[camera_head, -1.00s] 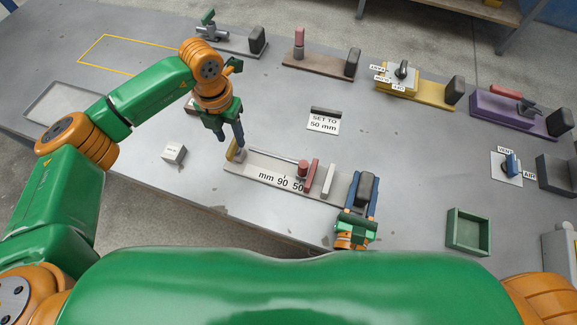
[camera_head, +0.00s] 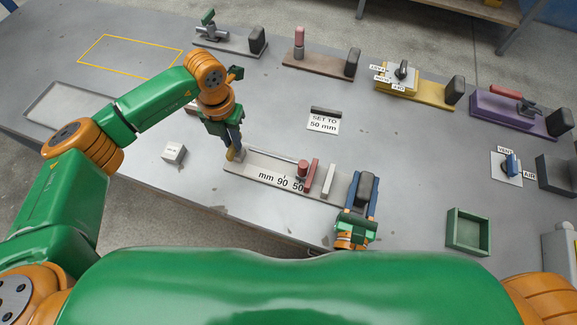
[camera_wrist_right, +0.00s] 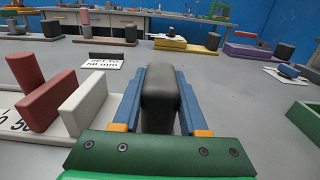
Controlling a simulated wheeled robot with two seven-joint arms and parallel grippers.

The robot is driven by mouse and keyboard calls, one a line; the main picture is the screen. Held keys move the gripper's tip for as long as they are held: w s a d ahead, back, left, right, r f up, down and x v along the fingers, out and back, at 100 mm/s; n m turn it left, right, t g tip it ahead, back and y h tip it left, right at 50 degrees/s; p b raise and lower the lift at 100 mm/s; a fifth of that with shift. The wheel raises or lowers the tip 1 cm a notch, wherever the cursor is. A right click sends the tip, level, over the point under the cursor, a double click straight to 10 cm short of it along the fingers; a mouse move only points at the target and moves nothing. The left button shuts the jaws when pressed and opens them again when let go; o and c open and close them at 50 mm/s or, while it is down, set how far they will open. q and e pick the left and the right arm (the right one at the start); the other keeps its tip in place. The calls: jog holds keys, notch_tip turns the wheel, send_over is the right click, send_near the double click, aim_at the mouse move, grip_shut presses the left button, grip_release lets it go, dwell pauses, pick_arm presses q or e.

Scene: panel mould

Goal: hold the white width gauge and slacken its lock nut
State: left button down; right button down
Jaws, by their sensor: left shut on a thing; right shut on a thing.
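The pale width gauge (camera_head: 255,165) lies on the bench with a "mm 90 50" scale, a red knob (camera_head: 303,168), a red upright bar (camera_head: 311,175) and a white upright bar (camera_head: 328,181). My right gripper (camera_head: 362,195) is shut on the black upright grip (camera_head: 365,187) at the gauge's right end. The right wrist view shows that grip (camera_wrist_right: 160,100) between the blue fingers. I cannot tell which part is the lock nut.
A "SET TO 50 mm" sign (camera_head: 323,122) stands behind the gauge. A small grey block (camera_head: 173,153) lies left of it, and a green tray (camera_head: 467,232) lies to the right. Other fixtures, including a yellow one (camera_head: 425,94) and a purple one (camera_head: 510,115), line the back.

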pick_arm(q)
jog(key=n, duration=0.5)
pick_arm(e)
jog(key=shift+f, duration=0.1)
pick_arm(q)
jog(key=n, duration=0.5)
jog(key=shift+n, duration=0.4)
jog(key=n, duration=1)
jog(key=shift+a, duration=0.1)
jog(key=shift+n, duration=0.3)
jog(key=c, duration=0.8)
grip_release()
jog(key=shift+c, duration=0.2)
